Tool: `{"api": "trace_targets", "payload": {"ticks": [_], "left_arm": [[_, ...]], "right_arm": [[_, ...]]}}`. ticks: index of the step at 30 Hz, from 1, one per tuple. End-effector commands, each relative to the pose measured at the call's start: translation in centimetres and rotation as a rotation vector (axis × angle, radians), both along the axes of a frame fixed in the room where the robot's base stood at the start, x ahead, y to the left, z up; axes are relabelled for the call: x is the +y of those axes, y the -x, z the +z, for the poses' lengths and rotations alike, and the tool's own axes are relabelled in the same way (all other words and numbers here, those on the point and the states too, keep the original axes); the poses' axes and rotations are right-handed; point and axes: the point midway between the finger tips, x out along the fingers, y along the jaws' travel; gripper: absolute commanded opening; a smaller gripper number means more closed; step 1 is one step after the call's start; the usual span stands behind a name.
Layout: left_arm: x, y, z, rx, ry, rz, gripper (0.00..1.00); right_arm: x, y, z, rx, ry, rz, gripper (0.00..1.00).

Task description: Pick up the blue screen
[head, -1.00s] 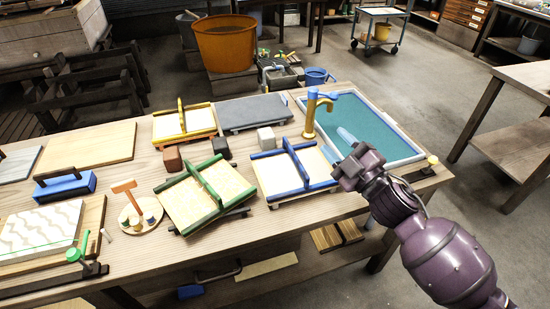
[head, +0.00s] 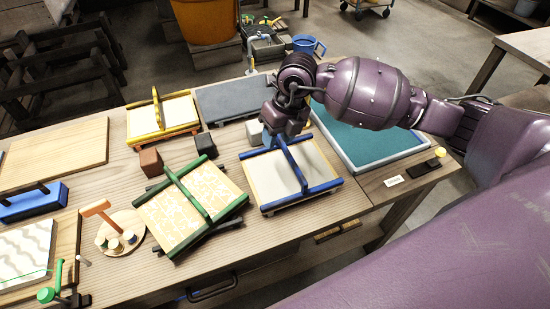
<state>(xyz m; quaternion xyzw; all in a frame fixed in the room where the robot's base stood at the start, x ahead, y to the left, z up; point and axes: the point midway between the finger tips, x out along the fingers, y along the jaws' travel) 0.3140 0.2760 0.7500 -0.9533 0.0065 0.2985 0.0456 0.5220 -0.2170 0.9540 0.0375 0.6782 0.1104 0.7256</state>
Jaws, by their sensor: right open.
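The blue screen (head: 270,176), a pale panel in a blue frame with a blue bar across its middle, lies on the wooden table (head: 352,205) near its right part. My right gripper (head: 281,136) is open at the far end of the blue bar, pointing down. It covers part of the frame's far edge. I cannot tell whether the fingers are around the bar or only above it. My left gripper is not in view.
A green-framed screen (head: 172,205) lies close on the left, a yellow-framed one (head: 178,110) behind it. A grey slab (head: 225,100) and a pale block (head: 254,132) are near my gripper. A teal-floored tray (head: 365,145) lies right of the blue screen.

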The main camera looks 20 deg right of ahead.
Motion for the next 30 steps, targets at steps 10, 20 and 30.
{"api": "trace_targets", "payload": {"ticks": [10, 20, 30], "left_arm": [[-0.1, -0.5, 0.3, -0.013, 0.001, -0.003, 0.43], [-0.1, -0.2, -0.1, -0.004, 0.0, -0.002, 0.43], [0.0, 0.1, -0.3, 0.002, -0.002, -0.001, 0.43]], "right_arm": [[-3.5, 0.9, -0.6, 0.076, 0.211, -0.162, 0.43], [-3.4, 1.0, -4.7, 0.08, 0.209, -0.163, 0.43], [-3.3, 1.0, -7.2, 0.077, 0.207, -0.161, 0.43]]}}
